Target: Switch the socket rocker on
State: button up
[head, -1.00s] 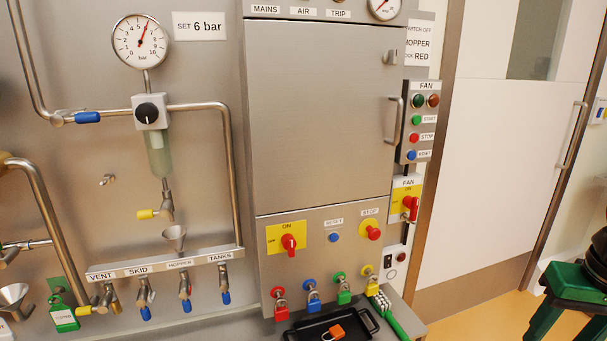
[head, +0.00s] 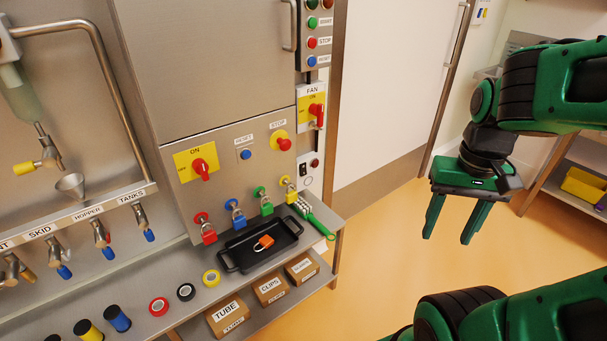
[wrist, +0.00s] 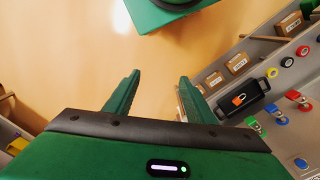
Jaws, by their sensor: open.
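The socket plate is a small pale panel below the fan switch in the head view. It carries a small dark rocker (head: 303,170) with a round outlet just under it. The rocker is too small to tell which way it is pressed. My gripper (head: 450,237) hangs open and empty, fingers down, over the floor to the right of the panel and well apart from it. In the wrist view my gripper (wrist: 160,80) has its two green fingers spread with only floor between them. The rocker cannot be made out in the wrist view.
A red fan switch (head: 316,109) sits above the socket. Several coloured padlocks hang left of it, over a black tray (head: 232,259) holding an orange padlock (head: 264,243). A green-handled brush (head: 318,222) lies on the bench's right end. Floor between panel and gripper is clear.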

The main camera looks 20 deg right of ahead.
aim_at(302, 167)
jog(key=u, duration=0.7)
jog(key=k, duration=0.85)
jog(key=z, duration=0.7)
jog(key=i, duration=1)
